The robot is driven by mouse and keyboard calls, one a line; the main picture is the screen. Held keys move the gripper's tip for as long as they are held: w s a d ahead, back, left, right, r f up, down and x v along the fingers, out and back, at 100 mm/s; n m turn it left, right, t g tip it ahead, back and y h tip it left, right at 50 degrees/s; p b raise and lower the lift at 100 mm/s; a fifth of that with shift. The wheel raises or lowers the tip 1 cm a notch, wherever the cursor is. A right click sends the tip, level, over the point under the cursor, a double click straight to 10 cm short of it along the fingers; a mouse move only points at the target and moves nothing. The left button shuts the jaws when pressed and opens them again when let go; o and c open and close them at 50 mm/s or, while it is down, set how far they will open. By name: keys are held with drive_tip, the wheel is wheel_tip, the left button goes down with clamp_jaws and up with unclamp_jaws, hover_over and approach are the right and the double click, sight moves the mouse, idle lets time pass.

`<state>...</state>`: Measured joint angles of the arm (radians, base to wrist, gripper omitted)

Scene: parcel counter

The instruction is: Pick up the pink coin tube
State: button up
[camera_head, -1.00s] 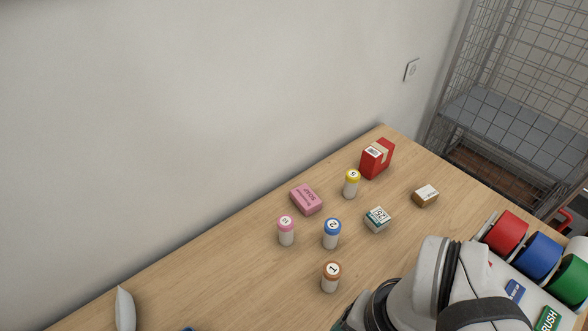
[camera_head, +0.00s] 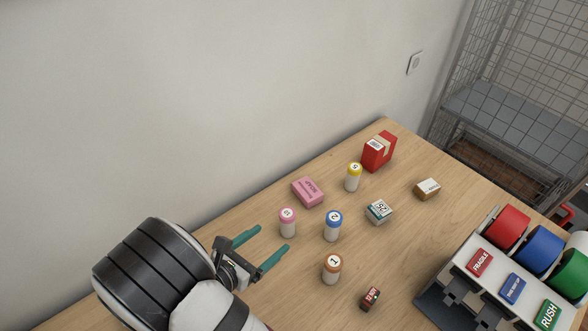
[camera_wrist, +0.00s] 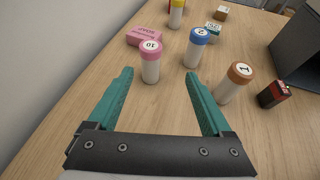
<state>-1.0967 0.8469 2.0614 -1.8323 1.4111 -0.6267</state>
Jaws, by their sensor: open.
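The pink coin tube (camera_head: 288,223) stands upright on the wooden counter, a white cylinder with a pink cap. In the wrist view the pink coin tube (camera_wrist: 150,62) is just beyond the fingertips, between their lines and nearer the left one. My gripper (camera_head: 274,240) is open and empty, its two teal fingers pointing at the tube from the left. The gripper also shows in the wrist view (camera_wrist: 158,74) with nothing between its fingers.
A blue-capped tube (camera_head: 333,226) and an orange-brown-capped tube (camera_head: 331,269) stand to the right. A pink soap box (camera_head: 308,192) lies behind. A yellow-capped tube (camera_head: 353,177), small boxes and a roll dispenser (camera_head: 462,268) are farther right. The wall runs along the back.

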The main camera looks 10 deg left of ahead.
sight(283, 225)
drive_tip(key=shift+n, duration=0.3)
drive_tip(key=x, duration=0.4)
drive_tip(key=a+x, duration=0.1)
drive_tip(key=x, duration=0.3)
drive_tip(key=f+x, duration=0.1)
drive_tip(key=x, duration=0.2)
drive_tip(key=shift+w+a+f, duration=0.2)
drive_tip(key=shift+w+f, duration=0.1)
drive_tip(key=shift+w, duration=0.2)
clamp_jaws()
